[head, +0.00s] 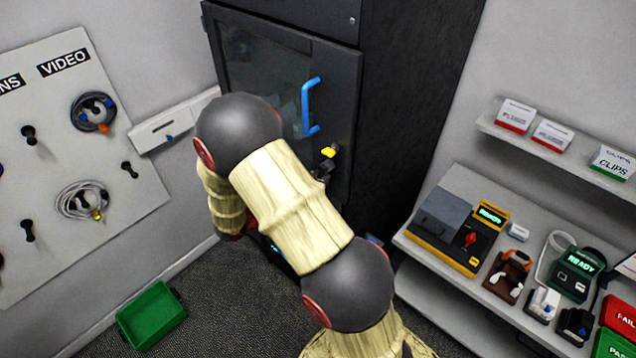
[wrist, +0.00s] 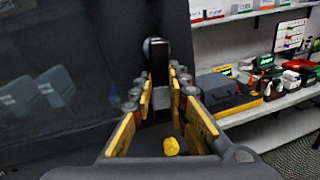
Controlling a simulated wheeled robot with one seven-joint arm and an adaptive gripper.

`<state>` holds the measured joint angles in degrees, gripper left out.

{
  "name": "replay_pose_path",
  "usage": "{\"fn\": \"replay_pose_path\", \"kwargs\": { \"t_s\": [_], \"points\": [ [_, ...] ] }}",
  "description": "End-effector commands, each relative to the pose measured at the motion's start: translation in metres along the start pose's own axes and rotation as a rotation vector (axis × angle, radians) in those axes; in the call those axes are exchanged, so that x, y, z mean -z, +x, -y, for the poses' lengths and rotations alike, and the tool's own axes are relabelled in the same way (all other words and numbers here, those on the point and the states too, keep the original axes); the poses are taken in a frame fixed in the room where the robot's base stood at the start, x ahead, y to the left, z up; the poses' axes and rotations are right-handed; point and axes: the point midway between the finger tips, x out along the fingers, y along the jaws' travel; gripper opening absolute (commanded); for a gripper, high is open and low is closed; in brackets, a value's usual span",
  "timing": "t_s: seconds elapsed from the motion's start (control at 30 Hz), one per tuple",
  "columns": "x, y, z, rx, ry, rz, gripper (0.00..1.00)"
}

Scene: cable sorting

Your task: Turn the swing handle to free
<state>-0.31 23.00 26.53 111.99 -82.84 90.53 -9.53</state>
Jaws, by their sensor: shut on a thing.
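The tall dark cabinet (head: 285,60) has a glazed door with a blue pull handle (head: 311,107). In the wrist view, the black swing handle (wrist: 159,62) stands out from the door, with a rounded grey part at its top. My gripper (wrist: 161,90) has its yellow-padded fingers on either side of the swing handle, shut on it. A yellow knob (wrist: 171,146) shows low between the fingers; a yellow piece (head: 328,152) also shows below the blue handle in the head view. There, my arm hides most of the gripper and the swing handle.
A shelf bench with devices (head: 450,225) stands right of the cabinet, below a shelf of small boxes (head: 550,133). A pegboard with coiled cables (head: 60,150) is at left. A green bin (head: 150,315) lies on the floor.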

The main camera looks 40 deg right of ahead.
Motion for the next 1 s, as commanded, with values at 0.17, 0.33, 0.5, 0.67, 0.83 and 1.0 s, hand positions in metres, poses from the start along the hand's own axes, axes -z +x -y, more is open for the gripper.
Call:
{"fn": "replay_pose_path", "kwargs": {
  "t_s": [0.17,0.33,0.5,0.67,0.83,1.0],
  "points": [
    [0.001,-0.001,-0.006,-0.002,0.154,-0.030,0.00],
    [0.000,-0.002,-0.011,-0.002,0.312,-0.062,0.00],
    [-0.003,-0.003,-0.016,-0.002,0.473,-0.093,0.00],
    [-0.005,-0.004,-0.020,-0.002,0.623,-0.123,0.00],
    [-0.009,-0.005,-0.024,-0.002,0.781,-0.155,0.00],
    [-0.013,-0.005,-0.026,-0.002,0.939,-0.186,0.00]
  ]
}}
